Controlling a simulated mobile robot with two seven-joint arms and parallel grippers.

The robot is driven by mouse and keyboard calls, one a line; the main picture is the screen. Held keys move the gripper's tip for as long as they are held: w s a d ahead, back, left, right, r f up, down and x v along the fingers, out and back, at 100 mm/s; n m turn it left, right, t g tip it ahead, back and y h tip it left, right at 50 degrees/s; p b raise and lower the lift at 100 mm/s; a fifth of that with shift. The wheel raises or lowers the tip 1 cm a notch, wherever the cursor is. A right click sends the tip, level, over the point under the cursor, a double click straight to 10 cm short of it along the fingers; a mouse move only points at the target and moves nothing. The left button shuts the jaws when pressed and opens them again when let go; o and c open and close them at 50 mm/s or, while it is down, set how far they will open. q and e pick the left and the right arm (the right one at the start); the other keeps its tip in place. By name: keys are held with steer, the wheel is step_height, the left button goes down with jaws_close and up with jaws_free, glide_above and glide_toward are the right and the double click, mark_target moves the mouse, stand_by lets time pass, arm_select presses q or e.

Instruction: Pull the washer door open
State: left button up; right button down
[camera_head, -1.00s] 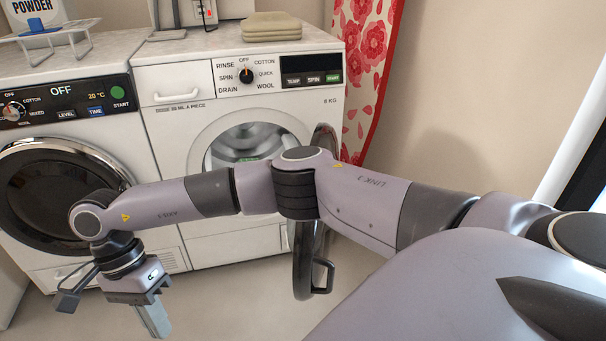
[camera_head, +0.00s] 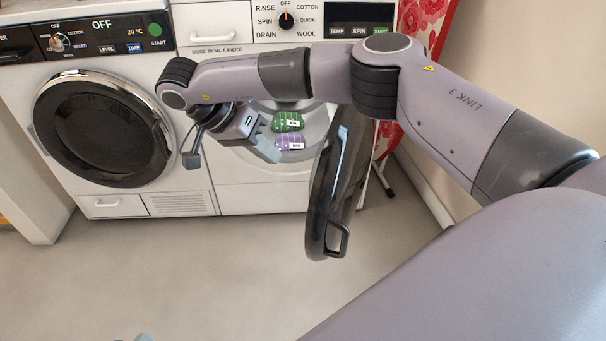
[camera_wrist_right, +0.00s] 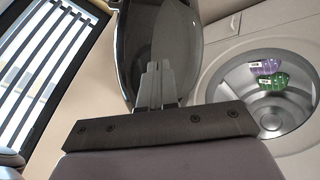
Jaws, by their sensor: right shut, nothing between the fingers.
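The white washer (camera_head: 232,191) stands at the back centre; part of its front is behind my right arm. Its round dark door (camera_head: 318,205) stands open, swung out from the right side, seen nearly edge-on with its handle (camera_head: 341,240) low on the rim. My right gripper (camera_head: 268,150) is shut and empty in front of the opening, left of the door. In the right wrist view, its closed fingers (camera_wrist_right: 158,82) appear before the door's dark glass (camera_wrist_right: 160,35); contact cannot be told. My left gripper is not recognisable in view.
Green (camera_head: 288,121) and purple (camera_head: 290,141) packs lie inside the washer drum. A second machine with a closed dark round door (camera_head: 100,132) stands at left. A red floral curtain (camera_head: 425,22) hangs at right. The floor (camera_head: 200,265) in front is clear.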

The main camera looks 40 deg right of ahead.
arm_select(q)
steer(key=shift+s+a+f+m+t+y+b, duration=0.1)
steer(key=shift+a+m+t+y+b, duration=0.15)
steer(key=shift+a+b, duration=0.2)
steer(key=shift+s+a+f+m+t+y+b, duration=0.15)
steer(key=shift+a+t+b, duration=0.15)
steer(key=shift+b, duration=0.25)
arm_select(e)
steer(key=s+d+f, duration=0.4)
steer(key=d, duration=0.1)
steer(key=shift+s, duration=0.2)
arm_select(q)
steer(key=shift+r, duration=0.1)
arm_select(e)
steer(key=shift+s, duration=0.1)
